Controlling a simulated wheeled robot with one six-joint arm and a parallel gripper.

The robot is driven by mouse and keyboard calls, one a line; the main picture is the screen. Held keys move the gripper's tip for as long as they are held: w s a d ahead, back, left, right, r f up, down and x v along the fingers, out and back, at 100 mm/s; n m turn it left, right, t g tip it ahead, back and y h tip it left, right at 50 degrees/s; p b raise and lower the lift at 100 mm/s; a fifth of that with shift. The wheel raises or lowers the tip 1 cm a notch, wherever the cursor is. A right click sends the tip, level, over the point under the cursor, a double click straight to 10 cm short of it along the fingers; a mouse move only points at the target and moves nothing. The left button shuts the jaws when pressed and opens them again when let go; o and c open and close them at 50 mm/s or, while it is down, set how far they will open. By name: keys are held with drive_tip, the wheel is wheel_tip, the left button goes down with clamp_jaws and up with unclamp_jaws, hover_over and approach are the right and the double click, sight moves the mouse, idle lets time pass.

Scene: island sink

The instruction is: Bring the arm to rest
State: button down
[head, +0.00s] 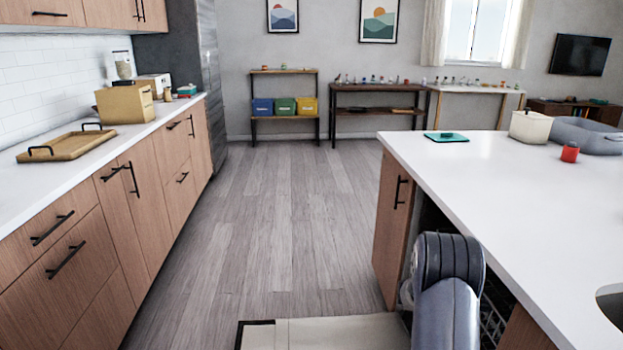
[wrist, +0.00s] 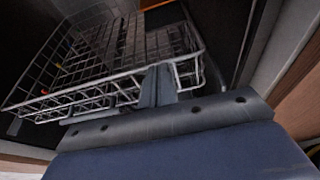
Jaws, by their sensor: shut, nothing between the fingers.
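My gripper (wrist: 157,84) shows in the wrist view with its fingers together and nothing between them. Its fingertips overlap the front rim of a wire dishwasher rack (wrist: 105,95); I cannot tell whether they touch it. In the head view my arm (head: 448,300) is at the bottom right, bent down beside the island. My gripper is hidden there behind the arm and the counter edge.
The dishwasher door (head: 325,333) lies folded down at the bottom of the head view. The floor (head: 285,220) between the counters is clear.

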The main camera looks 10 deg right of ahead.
drive_tip(key=shift+d, duration=0.1)
drive_tip(key=r+x, duration=0.1)
drive_tip(key=x, duration=1.2)
drive_tip(key=shift+d, duration=0.35)
